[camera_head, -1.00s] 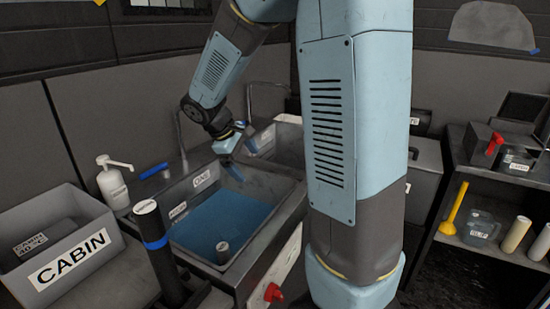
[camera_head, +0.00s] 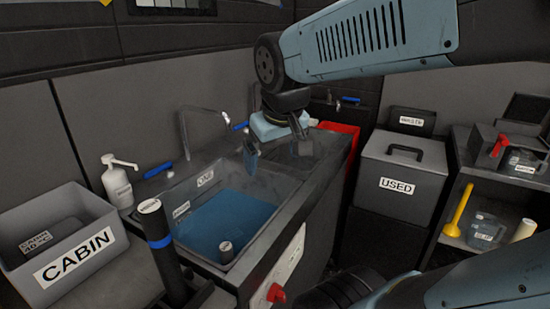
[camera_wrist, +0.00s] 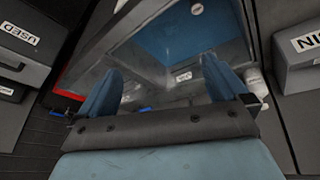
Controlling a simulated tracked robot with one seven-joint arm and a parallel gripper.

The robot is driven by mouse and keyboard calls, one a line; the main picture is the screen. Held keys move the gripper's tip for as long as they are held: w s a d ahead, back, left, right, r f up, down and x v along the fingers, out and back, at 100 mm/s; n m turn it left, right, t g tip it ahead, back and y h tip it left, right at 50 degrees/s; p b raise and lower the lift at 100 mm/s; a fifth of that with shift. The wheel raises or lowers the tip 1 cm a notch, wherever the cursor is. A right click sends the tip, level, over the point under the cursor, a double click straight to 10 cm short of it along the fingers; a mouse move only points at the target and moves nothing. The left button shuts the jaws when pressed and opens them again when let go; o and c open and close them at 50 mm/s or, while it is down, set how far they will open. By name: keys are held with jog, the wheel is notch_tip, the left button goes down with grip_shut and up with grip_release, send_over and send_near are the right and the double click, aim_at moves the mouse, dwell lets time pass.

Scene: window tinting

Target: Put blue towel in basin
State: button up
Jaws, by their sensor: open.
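The grey basin (camera_head: 228,170) is set in the counter, with a "ONE" label on its inner back wall. A flat blue surface (camera_head: 222,222) fills its bottom; I cannot tell whether it is water or cloth. A short dark cylinder stands up through it. I see no separate blue towel. My gripper (camera_head: 277,150) hangs above the counter at the basin's far right end. Its two blue fingers are apart and empty. In the wrist view the open fingers (camera_wrist: 162,66) show in front of the basin's wall, with the blue surface beyond.
Taps (camera_head: 184,135) rise behind the basin.

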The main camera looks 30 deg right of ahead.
jog(key=shift+s+a+r+m+t+y, duration=0.1)
jog(key=shift+s+m+t+y, duration=0.05)
jog(key=shift+s, duration=0.4)
jog(key=shift+s+a+r+m+t+y, duration=0.1)
jog(key=shift+s+r+m+t, duration=0.1)
jog(key=shift+s, duration=0.3)
jog(key=shift+s+a+r+m+t+y, duration=0.1)
jog(key=shift+s+m+t+y, duration=0.05)
jog(key=shift+s, duration=0.4)
